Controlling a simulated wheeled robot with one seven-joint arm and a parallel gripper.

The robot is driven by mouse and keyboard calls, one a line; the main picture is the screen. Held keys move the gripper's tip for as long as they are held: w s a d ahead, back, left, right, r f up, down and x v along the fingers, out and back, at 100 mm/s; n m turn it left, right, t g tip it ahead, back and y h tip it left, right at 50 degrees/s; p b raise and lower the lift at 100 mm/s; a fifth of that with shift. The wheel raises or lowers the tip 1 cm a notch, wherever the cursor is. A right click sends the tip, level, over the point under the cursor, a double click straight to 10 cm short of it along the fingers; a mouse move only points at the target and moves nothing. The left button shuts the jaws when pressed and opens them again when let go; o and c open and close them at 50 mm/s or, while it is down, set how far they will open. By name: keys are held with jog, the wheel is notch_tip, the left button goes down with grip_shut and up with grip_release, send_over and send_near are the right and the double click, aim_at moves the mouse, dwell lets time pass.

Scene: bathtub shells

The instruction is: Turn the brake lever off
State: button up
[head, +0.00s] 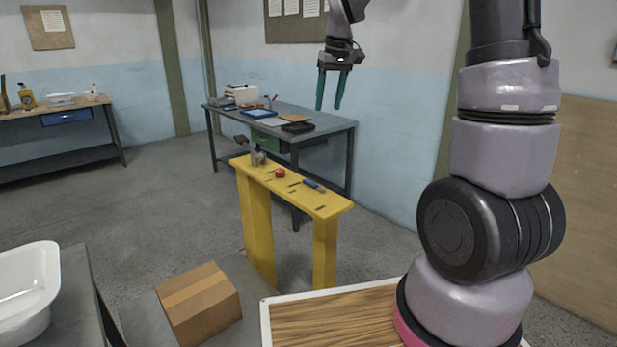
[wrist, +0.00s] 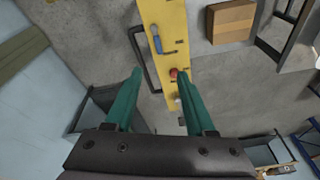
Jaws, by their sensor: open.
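A yellow stand (head: 258,215) with slots in its top carries several small fittings. A blue-handled piece (head: 314,186) sits towards its right end, a red knob (head: 280,173) near the middle, and a grey upright lever-like piece (head: 257,157) at the far left end. I cannot tell for sure which one is the brake lever. My gripper (head: 329,107), with green fingers, is open and empty, well above the stand and pointing down. In the wrist view, the blue-handled piece (wrist: 157,40) lies ahead of the fingers; the red knob (wrist: 173,73) shows beside the right fingertip.
A cardboard box (head: 200,302) is in front of the stand. A grey workbench (head: 335,126) with papers and trays stands behind it against the wall. A white tub (head: 28,285) is at the lower left. A wooden-topped surface (head: 335,322) is near my base. The air around my gripper is clear.

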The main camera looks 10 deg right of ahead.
aim_at(308, 181)
jog(key=w+a+f+n, duration=0.1)
jog(key=w+f, duration=0.2)
jog(key=f, duration=0.5)
jog(key=w+a+f+n+g, duration=0.1)
jog(key=w+f, duration=0.2)
jog(key=f, duration=0.6)
jog(key=w+a+f+n+g+h, duration=0.1)
jog(key=w+f, duration=0.3)
jog(key=f, duration=0.5)
jog(key=shift+a+f+n, duration=0.25)
jog(key=shift+a+n, duration=0.05)
grip_shut()
